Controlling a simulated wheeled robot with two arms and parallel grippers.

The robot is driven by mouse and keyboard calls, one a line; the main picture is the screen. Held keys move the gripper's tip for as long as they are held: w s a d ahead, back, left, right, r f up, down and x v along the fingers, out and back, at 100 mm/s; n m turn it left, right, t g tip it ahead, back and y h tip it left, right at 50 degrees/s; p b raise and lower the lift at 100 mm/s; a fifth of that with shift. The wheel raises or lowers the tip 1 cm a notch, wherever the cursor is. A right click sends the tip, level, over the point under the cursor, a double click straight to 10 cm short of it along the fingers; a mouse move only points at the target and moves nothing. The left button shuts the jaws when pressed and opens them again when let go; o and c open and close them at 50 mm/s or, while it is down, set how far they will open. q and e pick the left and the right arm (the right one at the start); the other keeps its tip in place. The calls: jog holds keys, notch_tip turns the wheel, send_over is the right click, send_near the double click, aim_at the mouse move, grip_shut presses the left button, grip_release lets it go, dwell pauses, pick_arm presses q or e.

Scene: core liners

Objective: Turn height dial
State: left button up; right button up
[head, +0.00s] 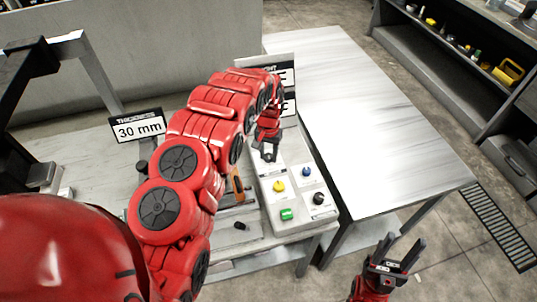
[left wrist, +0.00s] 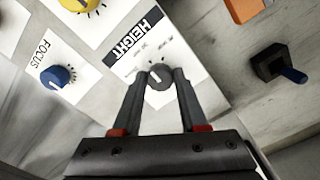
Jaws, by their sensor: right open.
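The height dial (left wrist: 159,78) is a dark grey knob with a pale pointer mark, on a white label reading HEIGHT in the left wrist view. My left gripper (left wrist: 163,73) has its two fingertips on either side of this dial. The frames do not show clearly whether the fingers press on it. In the head view my left gripper (head: 267,154) points down at the far part of the control panel (head: 262,188), and the dial cannot be made out there. My right gripper (head: 394,252) is open and empty at the lower right, away from the panel.
A blue FOCUS knob (left wrist: 56,75), a yellow knob (head: 279,186), a green button (head: 287,214) and a black knob (head: 319,198) share the panel. A sign reading 30 mm (head: 138,126) stands left. A bare metal table (head: 375,120) is on the right.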

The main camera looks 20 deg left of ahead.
aim_at(269, 156)
pick_arm(q)
jog(key=o, duration=0.3)
jog(key=shift+o, duration=0.2)
jog(key=shift+w+r, duration=0.1)
jog(key=shift+r, duration=0.45)
notch_tip(269, 156, up, 3)
notch_tip(269, 156, up, 13)
jog(key=p, duration=1.2)
jog(key=shift+r+p, duration=0.15)
jog(key=shift+p, duration=0.15)
